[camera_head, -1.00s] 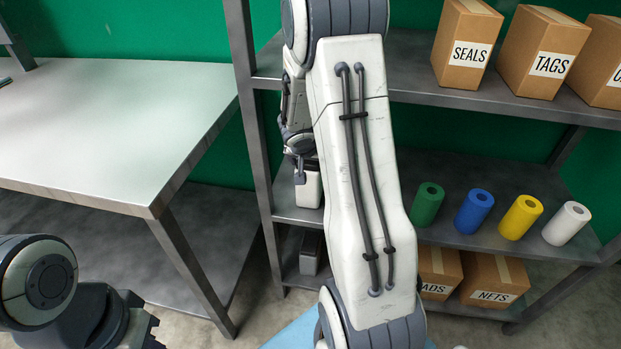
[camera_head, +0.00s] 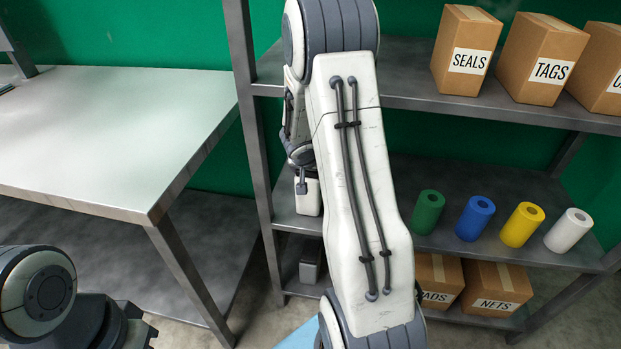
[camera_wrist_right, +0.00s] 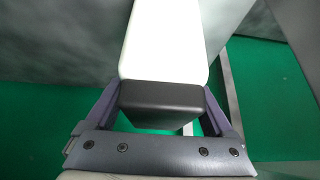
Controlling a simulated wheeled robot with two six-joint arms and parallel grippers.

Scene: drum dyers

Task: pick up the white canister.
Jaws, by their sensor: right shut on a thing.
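The white canister (camera_head: 308,197) is at the left end of the middle shelf, partly hidden behind my right arm. In the right wrist view it is a white block (camera_wrist_right: 163,40) with a dark end. My right gripper (camera_wrist_right: 162,100) is shut on it, with one finger on each side of the dark end. In the head view my wrist is just above the canister and the fingers are hard to make out. I cannot tell whether the canister touches the shelf. My left gripper is not clearly in view; only part of that arm shows at bottom left.
Green (camera_head: 428,213), blue (camera_head: 475,218), yellow (camera_head: 521,225) and white (camera_head: 568,231) rolls stand on the middle shelf (camera_head: 440,170). A grey item (camera_head: 309,265) sits below the canister.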

